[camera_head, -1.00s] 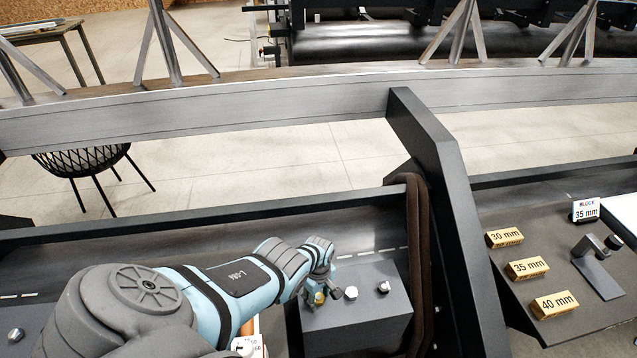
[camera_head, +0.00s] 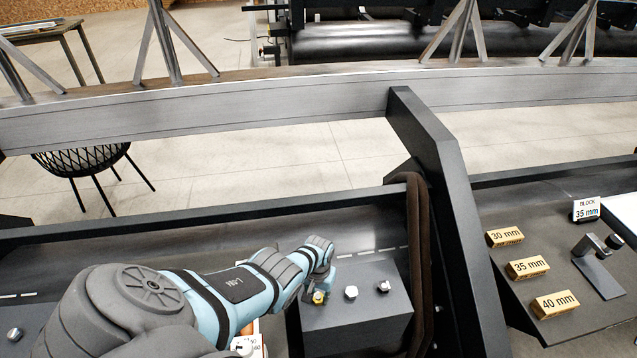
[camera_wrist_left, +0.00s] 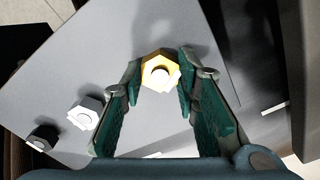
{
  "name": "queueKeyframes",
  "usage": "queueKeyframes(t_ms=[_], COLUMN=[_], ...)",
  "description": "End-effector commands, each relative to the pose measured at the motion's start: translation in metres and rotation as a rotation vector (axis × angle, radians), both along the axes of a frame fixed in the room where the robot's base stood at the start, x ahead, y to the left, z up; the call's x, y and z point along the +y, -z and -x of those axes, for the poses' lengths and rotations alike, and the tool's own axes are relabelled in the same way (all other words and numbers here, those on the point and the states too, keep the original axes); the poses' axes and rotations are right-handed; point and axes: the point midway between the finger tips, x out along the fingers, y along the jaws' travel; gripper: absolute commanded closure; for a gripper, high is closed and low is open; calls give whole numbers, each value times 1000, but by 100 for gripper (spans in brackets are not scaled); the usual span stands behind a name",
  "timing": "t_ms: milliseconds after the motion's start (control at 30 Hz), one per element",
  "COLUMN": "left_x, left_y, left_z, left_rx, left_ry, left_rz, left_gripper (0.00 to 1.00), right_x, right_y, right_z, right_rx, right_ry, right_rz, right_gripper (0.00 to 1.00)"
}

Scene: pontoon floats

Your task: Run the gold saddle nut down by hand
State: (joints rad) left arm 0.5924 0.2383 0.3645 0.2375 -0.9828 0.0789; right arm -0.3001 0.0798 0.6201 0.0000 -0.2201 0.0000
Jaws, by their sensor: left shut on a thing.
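The gold saddle nut (camera_head: 319,298) sits at the left of the top of a dark grey block (camera_head: 360,325). In the left wrist view the gold nut (camera_wrist_left: 160,70) is a hexagon with a pale round stud end showing in its middle. My left gripper (camera_wrist_left: 158,78) is shut on it, with one green-padded finger on each side. In the head view my left gripper (camera_head: 318,288) comes down over the nut from behind, partly hidden by the wrist. How far down the stud the nut sits cannot be told. My right gripper is not in view.
Two silver nuts on studs (camera_head: 351,293) (camera_head: 383,287) stand to the right on the same block. A dark upright post (camera_head: 440,190) rises right of it. Gold blocks marked 30, 35 and 40 mm (camera_head: 527,267) lie on the right-hand bench.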

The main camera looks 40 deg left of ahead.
Motion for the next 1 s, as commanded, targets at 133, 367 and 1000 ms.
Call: queueKeyframes(t_ms=[133,367,1000], left_x=[0,0,0], left_y=[2,2,3], left_z=[1,1,1], left_rx=[2,2,2], left_ry=[333,976,1861], left_rz=[1,1,3], left_gripper=[96,96,67], right_x=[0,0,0], right_y=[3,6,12], right_z=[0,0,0], right_rx=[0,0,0], right_ry=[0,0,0], right_rz=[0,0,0], right_gripper=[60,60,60])
